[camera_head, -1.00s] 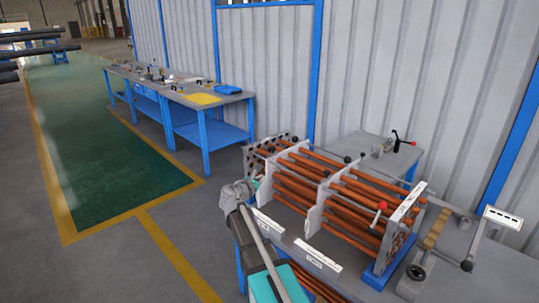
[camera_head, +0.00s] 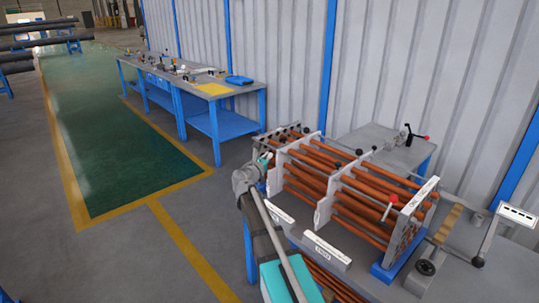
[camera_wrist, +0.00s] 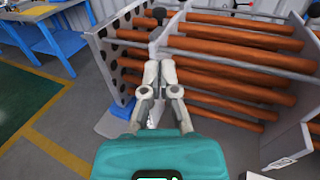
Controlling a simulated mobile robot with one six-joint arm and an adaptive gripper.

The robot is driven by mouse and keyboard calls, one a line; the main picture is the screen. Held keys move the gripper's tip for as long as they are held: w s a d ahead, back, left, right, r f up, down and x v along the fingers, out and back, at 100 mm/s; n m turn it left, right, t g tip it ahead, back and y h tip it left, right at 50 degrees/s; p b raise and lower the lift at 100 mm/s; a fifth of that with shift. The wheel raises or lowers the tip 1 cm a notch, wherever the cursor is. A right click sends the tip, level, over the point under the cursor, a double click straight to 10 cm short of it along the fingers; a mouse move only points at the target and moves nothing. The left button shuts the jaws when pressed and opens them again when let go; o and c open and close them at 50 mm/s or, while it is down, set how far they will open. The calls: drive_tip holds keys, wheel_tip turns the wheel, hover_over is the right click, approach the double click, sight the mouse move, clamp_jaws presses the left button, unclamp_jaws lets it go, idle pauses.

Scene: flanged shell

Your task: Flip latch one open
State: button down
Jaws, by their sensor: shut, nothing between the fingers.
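The flanged shell holds orange-brown tubes (camera_head: 372,207) between upright grey plates (camera_head: 333,196) on a grey bench. A lever with a red ball (camera_head: 393,198) stands at its right end. Black knobs show along its top, one of them (camera_head: 358,152); another black knob (camera_wrist: 159,13) is at the top of the wrist view. I cannot tell which part is latch one. My gripper (camera_wrist: 158,66) is shut and empty, in front of the left perforated plate (camera_wrist: 125,60) and the tubes.
A hand crank (camera_head: 484,240) and a blue base (camera_head: 392,270) lie at the right end. A clamp (camera_head: 408,136) with a red-tipped handle sits behind the shell. A blue-legged workbench (camera_head: 215,98) stands at the back left. The floor to the left is clear.

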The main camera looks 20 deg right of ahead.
sight(284, 140)
drive_tip(key=x, duration=1.2)
drive_tip(key=shift+w, duration=0.15)
drive_tip(key=shift+w+d, duration=0.2)
drive_tip(key=shift+d, duration=0.2)
drive_tip(key=shift+d, duration=0.1)
drive_tip(key=d, duration=0.1)
drive_tip(key=w+d, duration=0.1)
drive_tip(key=d, duration=0.1)
drive_tip(key=shift+w+d, duration=0.1)
drive_tip(key=v, duration=1.4)
idle(0.4)
